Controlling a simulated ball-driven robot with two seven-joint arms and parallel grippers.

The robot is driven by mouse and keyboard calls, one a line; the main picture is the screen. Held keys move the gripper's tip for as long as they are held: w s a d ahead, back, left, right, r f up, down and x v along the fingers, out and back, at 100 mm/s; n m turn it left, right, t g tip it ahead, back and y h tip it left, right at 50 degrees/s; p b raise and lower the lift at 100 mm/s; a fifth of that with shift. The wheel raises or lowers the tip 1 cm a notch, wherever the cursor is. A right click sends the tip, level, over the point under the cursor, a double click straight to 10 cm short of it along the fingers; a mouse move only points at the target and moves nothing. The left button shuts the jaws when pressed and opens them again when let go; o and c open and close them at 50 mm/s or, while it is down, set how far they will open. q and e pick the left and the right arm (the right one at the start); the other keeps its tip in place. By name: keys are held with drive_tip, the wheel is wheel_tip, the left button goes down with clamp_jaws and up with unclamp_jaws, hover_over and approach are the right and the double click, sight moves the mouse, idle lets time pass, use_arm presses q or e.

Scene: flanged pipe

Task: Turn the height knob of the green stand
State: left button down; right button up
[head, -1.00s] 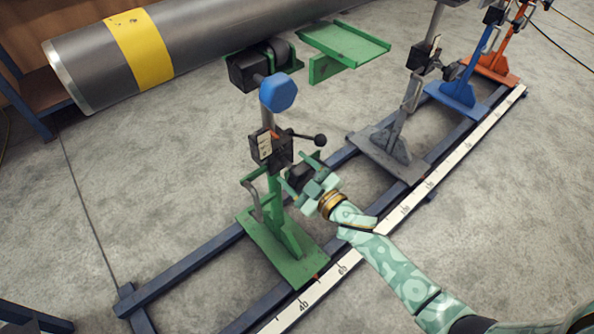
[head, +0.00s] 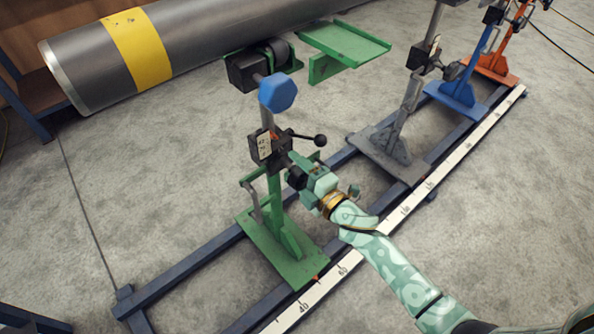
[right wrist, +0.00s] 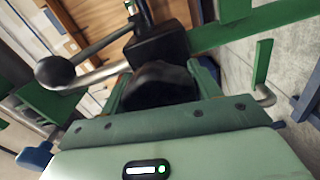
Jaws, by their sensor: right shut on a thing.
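The green stand (head: 272,225) stands upright on the dark rail frame, with a black clamp block (head: 268,148) on its post. The black height knob (head: 297,178) sticks out from the stand's side below the lever. My right gripper (head: 303,172) is shut on this knob, its arm coming from the lower right. In the right wrist view the dark knob (right wrist: 158,84) sits between the two green fingers, partly hidden by the gripper body. My left gripper is not in view.
A ball-ended lever (head: 318,140) juts right just above my right gripper. A grey pipe (head: 210,45) with a yellow band lies behind. Grey (head: 400,140), blue (head: 462,93) and orange stands (head: 492,68) share the rails.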

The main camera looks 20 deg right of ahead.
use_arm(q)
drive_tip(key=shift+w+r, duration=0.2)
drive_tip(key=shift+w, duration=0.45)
use_arm(e)
drive_tip(key=shift+f+n, duration=0.1)
drive_tip(key=shift+n, duration=0.8)
drive_tip(key=o, duration=1)
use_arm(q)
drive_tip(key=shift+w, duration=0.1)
use_arm(e)
drive_tip(key=shift+s, duration=0.1)
drive_tip(key=shift+s, duration=0.2)
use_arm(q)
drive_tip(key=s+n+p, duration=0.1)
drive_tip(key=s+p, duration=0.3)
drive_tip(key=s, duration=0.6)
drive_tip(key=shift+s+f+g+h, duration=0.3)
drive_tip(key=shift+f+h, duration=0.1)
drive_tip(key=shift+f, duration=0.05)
use_arm(e)
drive_tip(key=v, duration=1.5)
drive_tip(key=shift+s+d, duration=0.2)
drive_tip(key=shift+s, duration=0.15)
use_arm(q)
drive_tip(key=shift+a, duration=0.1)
